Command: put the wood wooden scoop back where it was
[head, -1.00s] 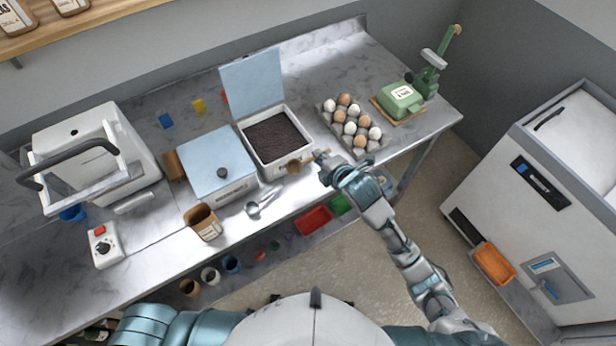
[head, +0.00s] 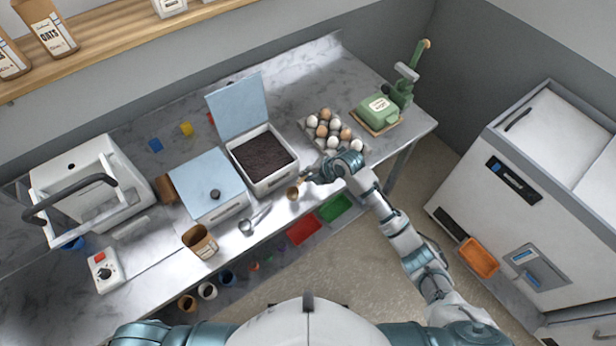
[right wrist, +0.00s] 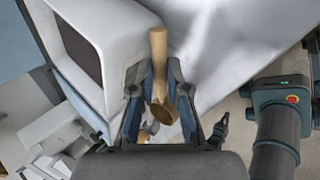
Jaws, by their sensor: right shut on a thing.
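The wooden scoop (head: 292,193) is in my right gripper (head: 308,179), in front of the open white bin (head: 276,182) near the counter's front edge. In the right wrist view, the scoop's handle (right wrist: 158,48) stands between the two fingers of the right gripper (right wrist: 156,88), with its round brown bowl nearer the camera. The gripper is shut on the scoop. The bin holds dark granular stuff and its blue lid (head: 237,106) stands up. Whether the scoop touches the counter is unclear. My left gripper is out of view.
A closed bin with a blue lid (head: 205,182), a metal scoop (head: 250,224) and a brown paper container (head: 200,243) are to the left. Red and green trays sit below the counter.

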